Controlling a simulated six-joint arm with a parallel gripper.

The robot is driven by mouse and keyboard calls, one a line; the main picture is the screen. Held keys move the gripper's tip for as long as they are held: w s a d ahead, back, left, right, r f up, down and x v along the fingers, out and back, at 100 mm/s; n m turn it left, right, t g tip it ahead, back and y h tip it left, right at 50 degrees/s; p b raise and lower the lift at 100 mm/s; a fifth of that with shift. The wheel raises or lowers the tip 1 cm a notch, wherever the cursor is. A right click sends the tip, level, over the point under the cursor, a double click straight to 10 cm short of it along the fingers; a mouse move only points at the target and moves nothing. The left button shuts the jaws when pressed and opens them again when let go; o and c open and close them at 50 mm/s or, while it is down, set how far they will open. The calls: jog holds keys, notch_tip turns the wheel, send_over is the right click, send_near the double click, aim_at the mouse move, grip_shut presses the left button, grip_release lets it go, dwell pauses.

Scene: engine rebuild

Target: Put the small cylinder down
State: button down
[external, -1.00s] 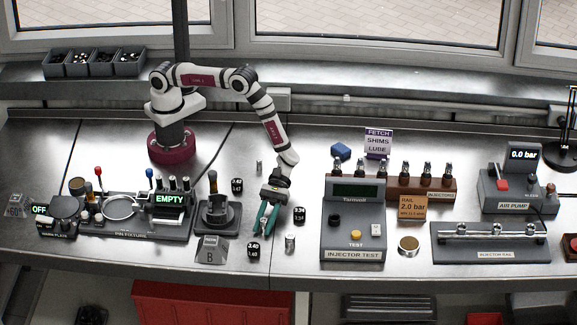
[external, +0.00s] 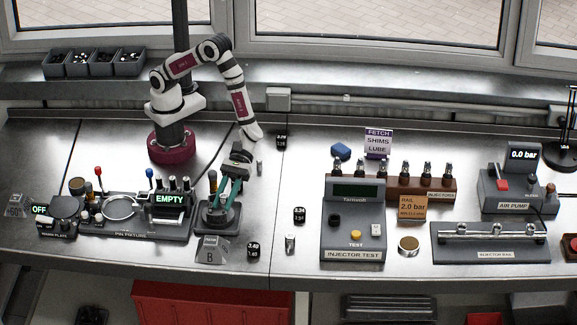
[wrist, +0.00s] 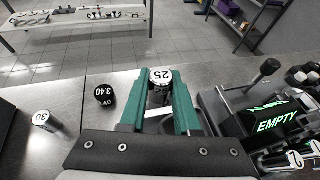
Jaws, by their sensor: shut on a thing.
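A small silver cylinder (wrist: 160,90) with a white top marked 25 sits between the green fingers of my gripper (wrist: 160,108) in the wrist view. My gripper is shut on it. In the external view my gripper (external: 226,200) points down over the dark stand (external: 218,226) with the upright post, behind the block marked B. The fingers hide the held cylinder there. I cannot tell whether the cylinder touches the stand.
The pin fixture (external: 130,232) with its EMPTY display is close on the left. A silver cylinder (external: 290,244) marked 30 and a black labelled piece (external: 253,250) stand to the right. Another small cylinder (external: 259,168) stands behind. Block B (external: 211,250) is in front.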

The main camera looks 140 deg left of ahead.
jog(key=shift+s+d+r, duration=0.2)
jog(key=shift+d, duration=0.05)
jog(key=a+f+n+t+y, duration=0.1)
jog(key=a+n+t+y, duration=0.35)
jog(key=a, duration=1.25)
jog(key=n+t+y, duration=0.2)
jog(key=n+y, duration=0.3)
jog(key=n, duration=0.1)
send_over(291, 170)
jog(key=f, duration=0.2)
notch_tip(291, 170, down, 8)
jog(key=shift+d+r, duration=0.1)
jog(key=shift+r, duration=0.05)
jog(key=shift+f, duration=0.2)
jog(key=c, duration=0.6)
grip_release()
jog(key=shift+c, duration=0.2)
